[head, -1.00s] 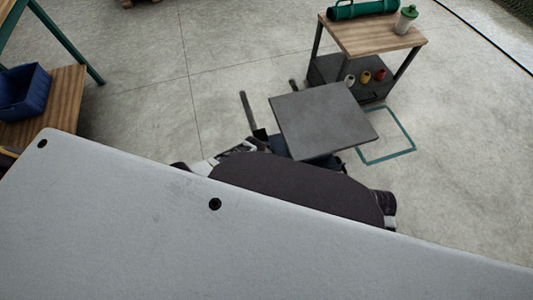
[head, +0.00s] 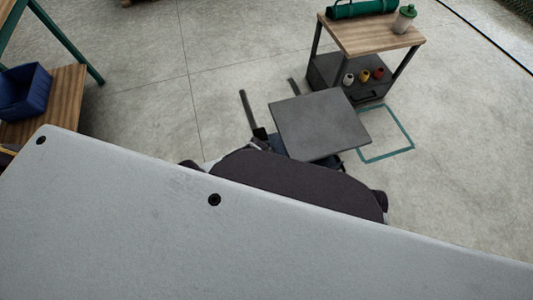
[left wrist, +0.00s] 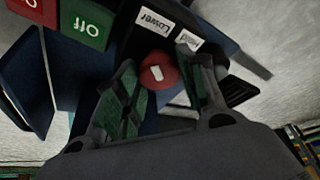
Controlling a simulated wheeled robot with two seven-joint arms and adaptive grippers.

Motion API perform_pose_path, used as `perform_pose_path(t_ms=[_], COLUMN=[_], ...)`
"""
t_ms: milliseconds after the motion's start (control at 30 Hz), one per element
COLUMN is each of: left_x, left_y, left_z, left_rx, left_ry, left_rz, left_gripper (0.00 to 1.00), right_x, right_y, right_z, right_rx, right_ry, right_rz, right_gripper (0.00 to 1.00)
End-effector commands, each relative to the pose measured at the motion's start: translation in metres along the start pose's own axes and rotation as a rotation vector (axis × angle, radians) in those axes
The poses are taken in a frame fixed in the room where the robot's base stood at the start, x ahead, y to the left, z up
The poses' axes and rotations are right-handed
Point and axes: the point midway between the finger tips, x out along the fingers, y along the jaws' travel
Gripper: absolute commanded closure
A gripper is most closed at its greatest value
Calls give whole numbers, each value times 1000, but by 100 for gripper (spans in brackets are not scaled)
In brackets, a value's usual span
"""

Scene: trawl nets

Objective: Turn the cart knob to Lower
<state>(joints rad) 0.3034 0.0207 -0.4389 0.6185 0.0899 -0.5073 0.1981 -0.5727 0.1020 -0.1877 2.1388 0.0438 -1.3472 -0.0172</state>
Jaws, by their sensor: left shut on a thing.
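The round red knob (left wrist: 160,78) with a small white mark sits on the dark cart panel in the left wrist view. My left gripper (left wrist: 157,62) has its green-padded fingers on both sides of the knob and is shut on it. A white label reading Lower (left wrist: 154,21) is above the knob, upside down in this view. A second white label (left wrist: 189,40) beside it seems to read Hold. I cannot tell exactly which label the mark points to. In the head view the cart's grey platform (head: 320,124) shows, but the knob is hidden. My right gripper is not in view.
A wooden-topped trolley (head: 371,32) stands behind the cart, next to a teal floor outline (head: 386,157). A blue bin (head: 24,92) is at left. Floor between is clear.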

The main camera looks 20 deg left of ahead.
Motion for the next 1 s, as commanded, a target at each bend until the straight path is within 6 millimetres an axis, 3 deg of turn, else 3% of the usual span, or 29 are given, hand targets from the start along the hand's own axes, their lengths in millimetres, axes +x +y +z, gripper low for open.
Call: perform_pose_path(t_ms=[67, 100, 267, 1000], left_x=[0, 0, 0, -6], left_y=[0, 0, 0, 0], left_z=[1, 1, 0, 1], left_rx=[-2, -2, -1, 0], left_ry=[-1, -1, -1, 0], left_rz=[0, 0, 0, 1], left_gripper=[84, 59, 39, 39], right_x=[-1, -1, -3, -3], right_y=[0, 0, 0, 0], right_z=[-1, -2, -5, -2], right_rx=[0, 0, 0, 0], right_ry=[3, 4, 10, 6], right_rz=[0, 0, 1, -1], right_gripper=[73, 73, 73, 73])
